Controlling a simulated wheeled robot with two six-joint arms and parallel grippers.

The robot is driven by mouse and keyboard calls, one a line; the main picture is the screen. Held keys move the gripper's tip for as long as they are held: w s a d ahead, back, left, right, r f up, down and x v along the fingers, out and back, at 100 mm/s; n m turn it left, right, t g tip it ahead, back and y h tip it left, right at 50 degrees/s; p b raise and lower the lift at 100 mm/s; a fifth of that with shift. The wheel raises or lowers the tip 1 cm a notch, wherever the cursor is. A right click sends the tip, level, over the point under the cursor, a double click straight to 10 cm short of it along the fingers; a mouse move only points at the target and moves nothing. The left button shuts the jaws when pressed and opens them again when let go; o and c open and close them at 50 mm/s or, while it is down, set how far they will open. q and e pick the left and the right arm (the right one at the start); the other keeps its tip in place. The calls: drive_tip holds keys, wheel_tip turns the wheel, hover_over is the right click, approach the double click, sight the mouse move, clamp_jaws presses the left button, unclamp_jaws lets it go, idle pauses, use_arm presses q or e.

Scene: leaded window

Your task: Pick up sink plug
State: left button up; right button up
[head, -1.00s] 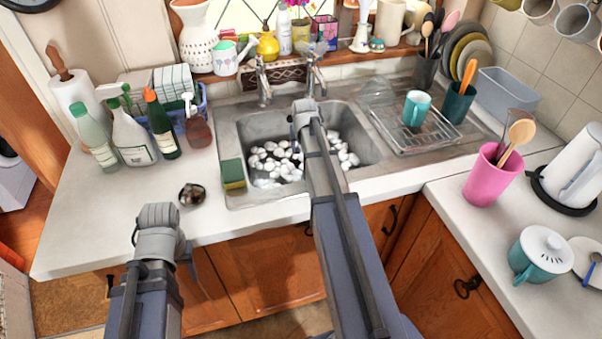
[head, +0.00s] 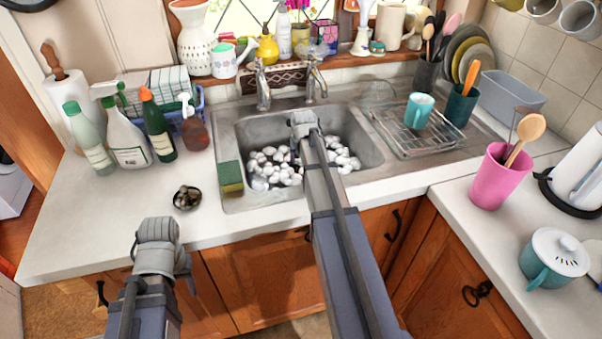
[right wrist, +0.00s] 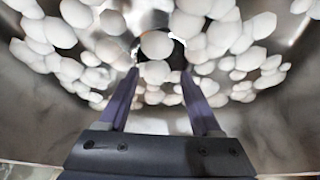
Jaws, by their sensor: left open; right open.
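I cannot make out a sink plug for certain; the white, foam-like blobs (head: 268,170) in the sink (head: 240,140) cover much of its bottom. My right arm reaches over the sink, and its gripper is hidden behind the arm in the head view. In the right wrist view my right gripper (right wrist: 158,76) is open, its two fingers pointing at the blobs, with one blob near the gap and a dark patch (right wrist: 177,58) behind it. My left gripper (head: 158,248) is in front of the counter edge, away from the sink, its fingers barely visible.
A small dark round dish (head: 187,197) sits on the counter left of the sink. A green and yellow sponge (head: 231,178) is at the sink's left rim. Bottles (head: 157,128) stand behind. Taps (head: 316,85) rise at the back; a drying rack (head: 420,140) is right.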

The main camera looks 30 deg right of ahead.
sight(301, 168)
drive_tip(key=b+x, duration=0.4)
drive_tip(key=x, duration=0.1)
drive_tip(key=shift+w+a, duration=0.15)
drive_tip(key=shift+a, duration=0.05)
drive_tip(key=shift+r, duration=0.15)
clamp_jaws()
